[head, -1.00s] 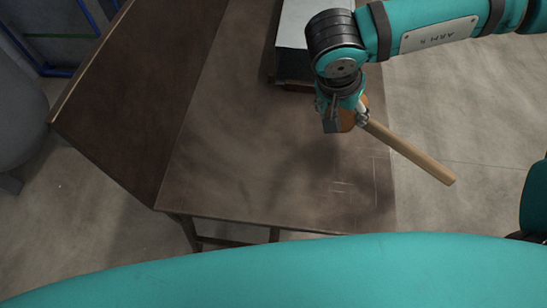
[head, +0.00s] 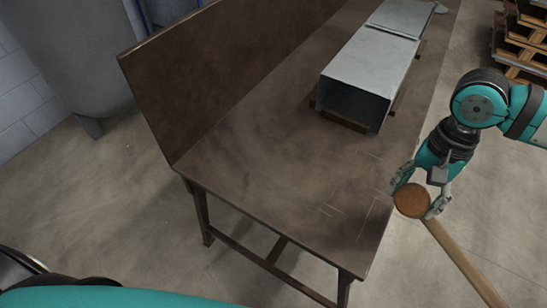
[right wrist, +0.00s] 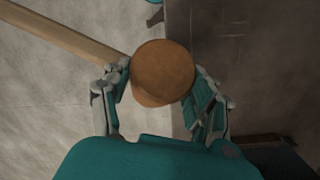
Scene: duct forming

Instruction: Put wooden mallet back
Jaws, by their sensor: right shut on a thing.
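The wooden mallet has a round brown head (head: 412,201) and a long pale handle (head: 466,263). My right gripper (head: 423,200) is shut on the mallet's head, just off the right edge of the workbench (head: 250,165). The handle points down and to the right, over the floor. In the right wrist view the mallet head (right wrist: 163,72) sits between the fingers of the gripper (right wrist: 163,95), and the handle (right wrist: 65,35) runs to the upper left. My left gripper is not in view.
A rectangular sheet-metal duct (head: 365,75) lies on the bench towards the back, on dark supports. The bench has a raised back panel (head: 205,75). Its near surface is clear, with pale scratched lines. A grey tank (head: 75,60) stands at left and stacked pallets (head: 522,45) at upper right.

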